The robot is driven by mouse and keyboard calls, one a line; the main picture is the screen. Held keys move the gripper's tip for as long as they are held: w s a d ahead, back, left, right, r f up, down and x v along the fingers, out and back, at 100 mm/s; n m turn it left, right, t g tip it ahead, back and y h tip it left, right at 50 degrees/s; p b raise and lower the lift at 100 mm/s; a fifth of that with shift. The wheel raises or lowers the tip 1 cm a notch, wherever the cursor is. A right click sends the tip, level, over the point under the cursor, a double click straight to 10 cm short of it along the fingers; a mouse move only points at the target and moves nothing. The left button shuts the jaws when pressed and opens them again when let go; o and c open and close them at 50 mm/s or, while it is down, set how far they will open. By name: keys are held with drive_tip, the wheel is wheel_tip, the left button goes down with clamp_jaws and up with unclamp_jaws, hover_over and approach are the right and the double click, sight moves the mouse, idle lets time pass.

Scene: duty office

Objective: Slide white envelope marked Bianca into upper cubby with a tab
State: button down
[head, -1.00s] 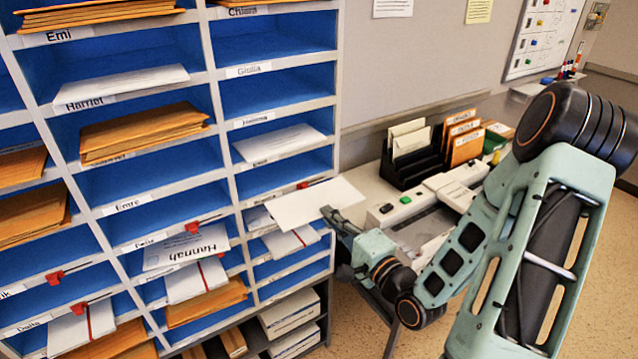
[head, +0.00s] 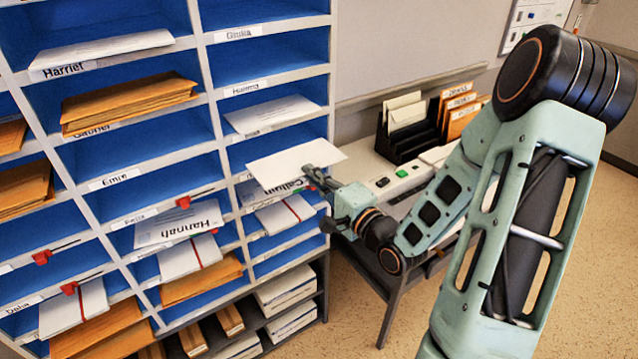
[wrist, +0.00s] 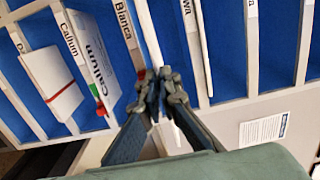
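The white envelope (head: 285,165) is held level in front of the right column of cubbies; no writing shows on its upper face. My gripper (head: 312,178) is shut on its near right edge. In the wrist view my gripper (wrist: 160,92) pinches the envelope (wrist: 150,35), seen nearly edge-on. It lines up with the opening beside the Bianca label (wrist: 126,25). A red tab (wrist: 140,75) sits by that label, close to my left finger. I cannot tell how far the envelope's far end is inside.
An envelope marked Callum (wrist: 85,55) sticks out of the cubby just below. A banded envelope (head: 283,214) juts out under that. Another white envelope (head: 272,114) lies in a cubby above. A side table (head: 365,168) with a black file holder (head: 405,145) stands right.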

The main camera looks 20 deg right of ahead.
sight(292, 156)
drive_tip(key=x, duration=0.3)
drive_tip(key=b+x, duration=0.1)
drive_tip(key=x, duration=0.2)
drive_tip(key=f+x, duration=0.1)
drive_tip(key=x, duration=0.2)
drive_tip(key=shift+w+d+b, duration=0.1)
drive_tip(key=shift+b, duration=0.3)
drive_tip(key=shift+f+b, duration=0.65)
drive_tip(key=shift+f, duration=0.25)
drive_tip(key=c, duration=2.6)
unclamp_jaws()
drive_tip(key=shift+c, duration=0.2)
drive_tip(key=o, duration=0.6)
drive_tip(key=shift+c, duration=0.2)
drive_tip(key=shift+o, duration=0.5)
drive_tip(key=o, duration=0.4)
drive_tip(key=shift+f, duration=0.35)
drive_tip(key=shift+d, duration=0.1)
drive_tip(key=v, duration=1)
drive_tip(key=shift+a, duration=0.25)
